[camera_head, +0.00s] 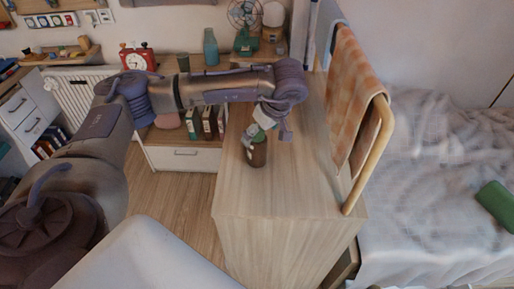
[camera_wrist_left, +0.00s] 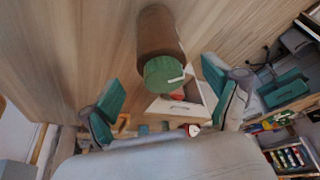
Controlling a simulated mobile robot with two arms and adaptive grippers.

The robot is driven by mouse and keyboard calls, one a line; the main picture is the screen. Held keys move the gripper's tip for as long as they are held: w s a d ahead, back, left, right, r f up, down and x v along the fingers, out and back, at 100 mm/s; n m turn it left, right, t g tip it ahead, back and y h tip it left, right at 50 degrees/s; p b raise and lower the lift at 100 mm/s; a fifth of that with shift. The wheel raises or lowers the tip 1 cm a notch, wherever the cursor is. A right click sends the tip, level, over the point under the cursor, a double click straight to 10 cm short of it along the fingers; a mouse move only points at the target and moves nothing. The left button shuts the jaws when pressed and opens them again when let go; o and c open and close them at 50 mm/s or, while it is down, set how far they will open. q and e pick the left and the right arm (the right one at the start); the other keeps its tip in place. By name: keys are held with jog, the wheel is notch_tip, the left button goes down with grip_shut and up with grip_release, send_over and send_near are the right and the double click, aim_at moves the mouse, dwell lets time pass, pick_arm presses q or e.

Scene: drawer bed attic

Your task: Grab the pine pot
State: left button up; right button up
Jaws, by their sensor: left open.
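The pine pot (camera_head: 257,155) appears as a small dark brown round vessel with a green top. It stands upright on the light wooden cabinet top, near its left edge. In the left wrist view it shows as a brown cylinder (camera_wrist_left: 158,32) with its green top toward the camera. My left gripper (camera_head: 268,130) is just above and beside it in the head view, partly hidden by its own wrist. In the left wrist view the two teal finger pads of my left gripper (camera_wrist_left: 164,84) are spread wide, with the pot beyond and between them, not gripped. My right gripper is out of view.
The wooden cabinet (camera_head: 290,195) has free room on its front top. A towel rail with an orange checked towel (camera_head: 350,95) rises along its right side. A bed (camera_head: 430,190) is right.

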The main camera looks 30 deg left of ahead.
pick_arm(q)
jog(key=p+x, duration=0.1)
jog(key=x, duration=0.4)
jog(key=shift+s+a+f+p, duration=0.1)
jog(key=shift+a+f+p, duration=0.15)
jog(key=shift+f+p, duration=0.15)
jog(key=c, duration=1.2)
jog(key=shift+r, duration=0.1)
jog(key=shift+c, duration=0.8)
